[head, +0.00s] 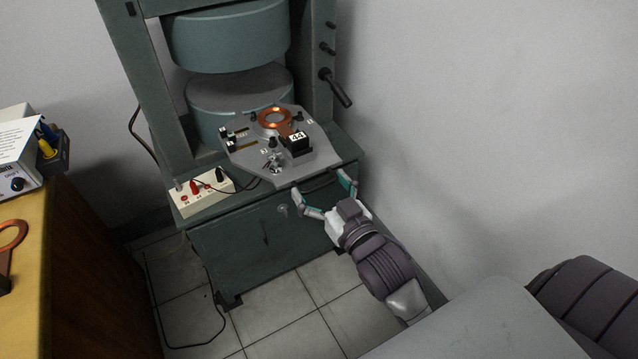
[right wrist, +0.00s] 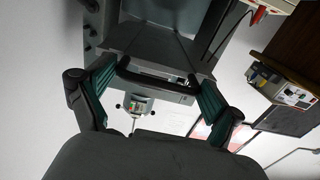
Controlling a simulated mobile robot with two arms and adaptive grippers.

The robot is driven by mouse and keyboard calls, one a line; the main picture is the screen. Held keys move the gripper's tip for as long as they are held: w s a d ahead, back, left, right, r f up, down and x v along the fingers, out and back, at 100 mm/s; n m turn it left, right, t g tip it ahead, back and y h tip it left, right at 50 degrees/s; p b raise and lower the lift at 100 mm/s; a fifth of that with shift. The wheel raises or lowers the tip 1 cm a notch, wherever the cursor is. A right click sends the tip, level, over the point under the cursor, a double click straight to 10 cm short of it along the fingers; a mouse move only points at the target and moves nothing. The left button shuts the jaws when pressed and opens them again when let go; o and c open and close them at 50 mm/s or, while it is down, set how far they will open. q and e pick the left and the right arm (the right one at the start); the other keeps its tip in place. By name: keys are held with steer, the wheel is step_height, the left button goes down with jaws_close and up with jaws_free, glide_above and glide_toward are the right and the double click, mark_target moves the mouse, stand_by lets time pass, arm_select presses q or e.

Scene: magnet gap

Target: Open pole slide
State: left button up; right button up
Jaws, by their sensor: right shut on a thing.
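The pole slide looks to be the grey plate (head: 315,165) jutting out of the large grey-green magnet frame (head: 320,60), below its upper round pole (head: 228,45). It carries a copper ring (head: 275,118), a black block marked 44 (head: 297,144) and small terminals. My right gripper (head: 324,187) is at the plate's front edge. In the right wrist view a dark bar handle (right wrist: 155,79) spans between the fingers of this gripper (right wrist: 157,82), which is shut on it. The handle cannot be made out in the head view. My left gripper is not in view.
A white box with red and black plugs (head: 200,192) sits on the cabinet (head: 255,240), left of the plate. A crank (head: 336,88) sticks out of the frame's right side. A wooden bench (head: 85,290) is at left. Cables lie on the tiled floor.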

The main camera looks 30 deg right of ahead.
steer(key=o, duration=1.4)
steer(key=shift+d, duration=0.1)
steer(key=shift+c, duration=0.2)
steer(key=s, duration=1.2)
steer(key=shift+d, duration=0.2)
